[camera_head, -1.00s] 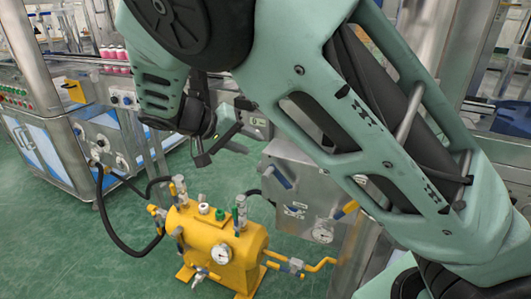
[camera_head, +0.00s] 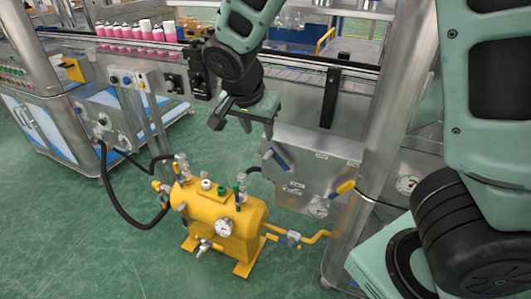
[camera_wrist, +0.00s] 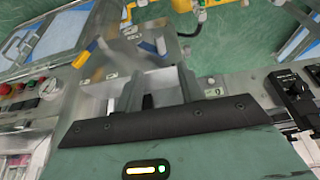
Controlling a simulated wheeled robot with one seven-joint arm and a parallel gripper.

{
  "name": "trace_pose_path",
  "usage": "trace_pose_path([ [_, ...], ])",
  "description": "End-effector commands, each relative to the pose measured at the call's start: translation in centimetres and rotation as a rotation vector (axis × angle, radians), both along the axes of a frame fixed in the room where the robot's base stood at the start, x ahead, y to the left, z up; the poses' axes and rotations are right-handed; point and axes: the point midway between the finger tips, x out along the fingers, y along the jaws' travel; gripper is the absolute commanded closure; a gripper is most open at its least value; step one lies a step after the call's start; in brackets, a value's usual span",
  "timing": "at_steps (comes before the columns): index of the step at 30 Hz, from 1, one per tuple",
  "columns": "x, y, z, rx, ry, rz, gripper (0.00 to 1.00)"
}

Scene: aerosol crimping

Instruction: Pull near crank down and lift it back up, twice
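A grey metal box (camera_head: 315,155) carries two levers, and I cannot tell which is the near crank. One is a blue-handled lever (camera_head: 278,160) on the box's left front, the other a yellow-handled lever (camera_head: 346,187) at its right end. My gripper (camera_head: 244,122) hangs above and left of the blue lever, apart from both, fingers spread and empty. In the wrist view the gripper (camera_wrist: 158,92) shows a gap between its grey fingers. The blue lever (camera_wrist: 147,46) and the yellow lever (camera_wrist: 82,60) lie beyond the fingertips there.
A yellow tank (camera_head: 220,222) with gauge, valves and pipes stands on the green floor below. A black hose (camera_head: 125,235) loops at its left. A conveyor with pink cans (camera_head: 140,34) runs behind. A steel post (camera_head: 385,120) stands right of the box. Floor at lower left is clear.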

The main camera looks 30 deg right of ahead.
Motion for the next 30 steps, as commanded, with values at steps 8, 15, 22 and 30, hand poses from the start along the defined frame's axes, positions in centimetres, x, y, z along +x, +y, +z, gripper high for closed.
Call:
trace_pose_path([
  [8,1.3,-2.0,-5.7,-0.004,0.004,-0.003,0.61],
  [15,2.2,-3.2,-9.2,-0.003,0.003,-0.002,0.61],
  [22,2.6,-3.6,-10.6,-0.002,0.000,0.001,0.61],
  [30,2.6,-3.6,-10.6,-0.001,0.000,0.001,0.61],
])
